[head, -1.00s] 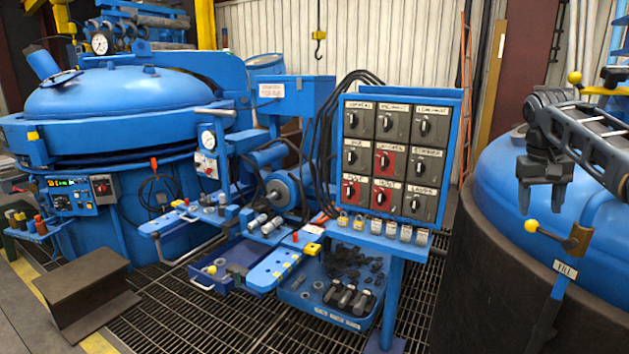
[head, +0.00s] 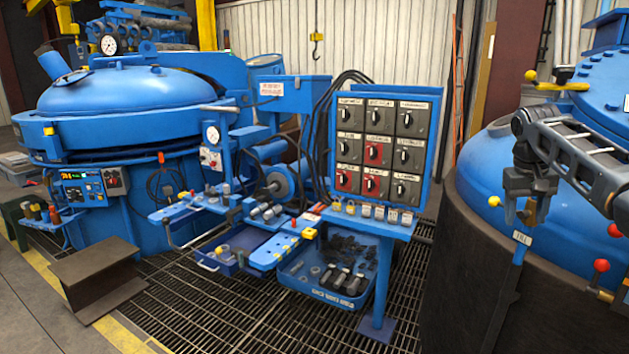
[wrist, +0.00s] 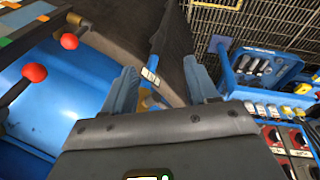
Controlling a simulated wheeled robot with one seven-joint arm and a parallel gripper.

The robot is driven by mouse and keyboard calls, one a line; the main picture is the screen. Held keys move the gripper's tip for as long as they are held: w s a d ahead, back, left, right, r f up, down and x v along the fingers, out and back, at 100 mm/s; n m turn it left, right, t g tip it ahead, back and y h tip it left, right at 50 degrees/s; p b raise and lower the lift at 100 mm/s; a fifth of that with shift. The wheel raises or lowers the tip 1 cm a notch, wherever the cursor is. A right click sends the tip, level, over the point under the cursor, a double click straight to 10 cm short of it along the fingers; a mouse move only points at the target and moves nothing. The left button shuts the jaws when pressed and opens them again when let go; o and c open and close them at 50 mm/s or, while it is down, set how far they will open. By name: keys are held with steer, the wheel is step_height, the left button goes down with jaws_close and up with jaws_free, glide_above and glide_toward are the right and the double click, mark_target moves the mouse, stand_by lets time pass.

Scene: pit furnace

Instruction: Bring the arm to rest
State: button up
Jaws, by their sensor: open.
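My gripper (head: 525,215) is at the right in the head view, in front of the blue lid of the right furnace (head: 500,165). Its two fingers point down and stand apart with nothing between them. In the wrist view my gripper (wrist: 165,85) shows both fingers spread. Beyond them are a blue bracket with a white label (wrist: 150,75) and the dark furnace wall. I cannot tell whether a finger touches the yellow-knobbed lever (head: 495,202) close beside it in the head view.
A switch panel (head: 376,148) on a blue stand with padlocks is left of my gripper. A blue bin (head: 325,290) of dark pieces sits below it. Red-knobbed levers (head: 601,266) stick out at the furnace's right. A steel beam (head: 97,272) lies on the left floor. Open grating lies in front.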

steer(key=a+f+n+t+y, duration=0.3)
steer(key=a+f, duration=1.6)
steer(key=f, duration=0.3)
steer(key=s+a+f+t+y, duration=0.1)
steer(key=s+a+f+t, duration=0.1)
steer(key=s+a+f, duration=0.55)
steer(key=s+a+f+t+y, duration=0.1)
steer(key=s+a+f+t, duration=0.1)
steer(key=s+a+f, duration=0.5)
steer(key=s+a+r+m+t+h, duration=0.1)
steer(key=s+a+r+t, duration=0.15)
steer(key=s, duration=1.05)
steer(key=s+a+r+t, duration=0.2)
steer(key=s+r, duration=0.1)
steer(key=s, duration=1)
steer(key=s+d+r+n+t, duration=0.1)
steer(key=s+d+r, duration=0.2)
steer(key=s+r, duration=0.6)
steer(key=s+d+r+n+t+h, duration=0.1)
steer(key=s+d+r, duration=0.3)
steer(key=s+r, duration=0.5)
step_height(320, 180, up, 3)
steer(key=shift+s+d+f+t+h, duration=0.15)
steer(key=shift+s+f+t+h, duration=0.1)
steer(key=shift+t+h, duration=0.1)
